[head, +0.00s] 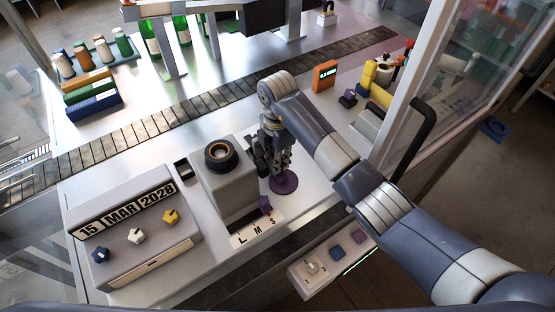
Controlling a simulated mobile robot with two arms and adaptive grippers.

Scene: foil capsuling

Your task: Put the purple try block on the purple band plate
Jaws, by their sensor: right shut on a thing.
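My right gripper (272,161) is shut, pointing down beside the grey box with the round black ring. The thing between its fingers is mostly hidden; I take it for the purple try block. A round purple disc (285,184), which looks like the purple band plate, lies directly below the fingertips on the pale worktop. I cannot tell whether the held thing touches it. A small purple piece (265,203) is just left of the disc, by the L M S label (256,232). My left gripper is not in view.
The grey box (222,180) stands close left of my right gripper. A date box (135,235) with coloured knobs is further left. An orange display (325,76) and the glass guard's black handle (418,135) are right.

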